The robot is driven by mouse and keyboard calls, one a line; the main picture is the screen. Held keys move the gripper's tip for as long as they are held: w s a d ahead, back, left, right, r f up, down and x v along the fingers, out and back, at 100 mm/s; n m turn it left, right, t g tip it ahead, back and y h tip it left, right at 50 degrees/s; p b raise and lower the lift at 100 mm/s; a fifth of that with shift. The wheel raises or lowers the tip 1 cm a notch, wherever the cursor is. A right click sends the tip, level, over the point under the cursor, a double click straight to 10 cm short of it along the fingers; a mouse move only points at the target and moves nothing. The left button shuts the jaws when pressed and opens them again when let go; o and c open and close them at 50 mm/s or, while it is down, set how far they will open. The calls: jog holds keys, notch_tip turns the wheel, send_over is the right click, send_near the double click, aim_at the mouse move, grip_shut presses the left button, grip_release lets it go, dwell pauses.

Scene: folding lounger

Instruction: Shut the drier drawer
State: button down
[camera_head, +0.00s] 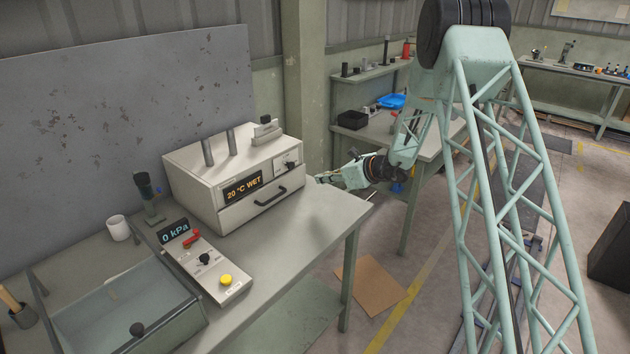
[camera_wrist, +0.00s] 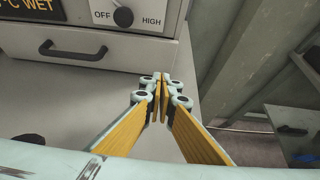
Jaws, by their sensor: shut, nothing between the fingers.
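The drier (camera_head: 225,175) is a cream box on the bench, with an orange "20 °C WET" display (camera_head: 243,188) on its front. Its drawer (camera_head: 240,216) lies below the display and has a dark handle (camera_head: 270,197). In the wrist view, the drawer (camera_wrist: 125,50) and handle (camera_wrist: 78,50) are at upper left. My gripper (camera_wrist: 160,84) is shut and empty, right of the handle and apart from it. In the head view my gripper (camera_head: 320,180) is beside the drier's right front corner.
An OFF/HIGH knob (camera_wrist: 122,16) is above the drawer. A control panel (camera_head: 205,262) with a 0 kPa display, red lever and yellow button stands in front of the drier, left of the drawer. Bare bench (camera_head: 310,225) lies before the drawer. A clear-lidded box (camera_head: 125,305) is at front left.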

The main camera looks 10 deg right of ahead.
jog(key=v, duration=0.6)
jog(key=shift+s+d+p, duration=0.15)
jog(key=shift+s+p, duration=0.05)
jog(key=shift+p, duration=0.1)
jog(key=shift+r, duration=0.1)
jog(key=s+a+r+n+g, duration=0.25)
jog(key=s+r+n, duration=0.25)
jog(key=s+r, duration=0.45)
jog(key=s+a+r+n+g, duration=0.1)
jog(key=s+a+r+n, duration=0.3)
jog(key=s+r, duration=0.55)
jog(key=s+a+r+n+g, duration=0.2)
jog(key=s+a+r+n, duration=0.3)
jog(key=s, duration=0.8)
jog(key=s+d+r+n+h, duration=0.2)
jog(key=s+r+n, duration=0.1)
jog(key=s, duration=0.7)
jog(key=s+d+r+n+h, duration=0.2)
jog(key=s+d+r+n, duration=0.15)
jog(key=s, duration=0.65)
jog(key=s+d+n+h, duration=0.2)
jog(key=s+d, duration=0.3)
jog(key=s, duration=0.4)
jog(key=s+d+n+t+h, duration=0.1)
jog(key=s+d+n, duration=0.3)
jog(key=s, duration=0.5)
jog(key=shift+s+d+f+h, duration=0.25)
jog(key=shift+d+f+h, duration=0.15)
jog(key=shift+d+h, duration=0.3)
jog(key=shift+n, duration=0.25)
